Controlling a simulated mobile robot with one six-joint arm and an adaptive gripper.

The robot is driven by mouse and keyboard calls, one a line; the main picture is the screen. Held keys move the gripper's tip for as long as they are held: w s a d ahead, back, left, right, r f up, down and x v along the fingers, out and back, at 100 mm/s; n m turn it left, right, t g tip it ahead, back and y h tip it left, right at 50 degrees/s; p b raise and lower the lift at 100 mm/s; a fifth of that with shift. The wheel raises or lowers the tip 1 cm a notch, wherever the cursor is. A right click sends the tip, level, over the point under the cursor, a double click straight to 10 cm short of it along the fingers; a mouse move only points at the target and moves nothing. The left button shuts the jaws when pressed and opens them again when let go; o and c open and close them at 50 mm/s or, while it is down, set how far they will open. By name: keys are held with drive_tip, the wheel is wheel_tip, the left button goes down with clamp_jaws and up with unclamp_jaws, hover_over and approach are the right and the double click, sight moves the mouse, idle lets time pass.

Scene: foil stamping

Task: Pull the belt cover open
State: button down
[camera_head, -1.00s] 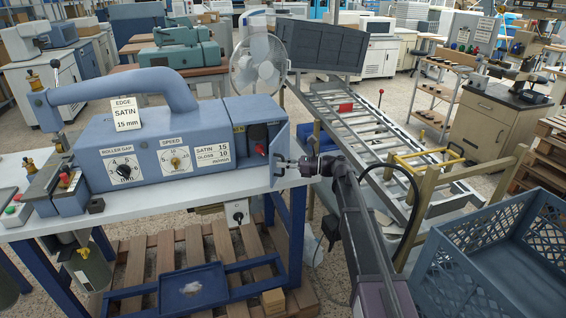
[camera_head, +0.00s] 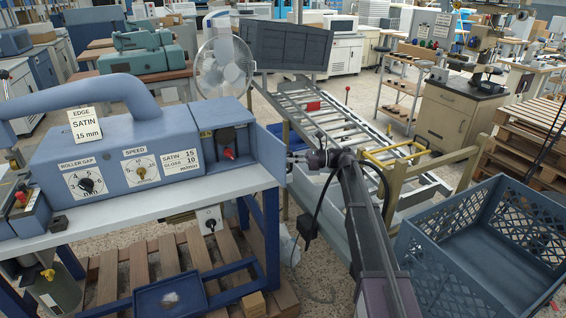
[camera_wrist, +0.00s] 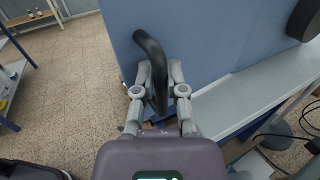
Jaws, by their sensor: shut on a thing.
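The belt cover (camera_head: 268,152) is a blue panel at the right end of the blue edge machine (camera_head: 140,150). It stands swung out from the machine, with the dark recess (camera_head: 222,145) and a red knob (camera_head: 229,153) exposed. In the wrist view the cover (camera_wrist: 215,55) is a broad blue face with a black curved handle (camera_wrist: 150,48). My gripper (camera_wrist: 158,76) is shut on this handle, one finger on each side. In the head view my gripper (camera_head: 291,161) reaches the cover from the right; the handle is hard to make out there.
The white table top (camera_head: 120,220) carries the machine. A roller conveyor (camera_head: 330,125) runs behind my arm. A blue crate (camera_head: 480,250) stands at the right, near wooden posts (camera_head: 395,185). A grey fan (camera_head: 222,70) is behind the machine. A pallet (camera_head: 135,270) lies under the table.

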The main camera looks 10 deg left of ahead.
drive_tip(key=shift+w+d, duration=0.35)
drive_tip(key=shift+w, duration=0.25)
drive_tip(key=c, duration=0.7)
unclamp_jaws()
drive_tip(key=shift+w+d, duration=0.25)
drive_tip(key=shift+d, duration=1.75)
drive_tip(key=shift+w+d, duration=0.2)
drive_tip(key=shift+d, duration=1.75)
drive_tip(key=shift+w+d, duration=0.25)
drive_tip(key=shift+d, duration=1.75)
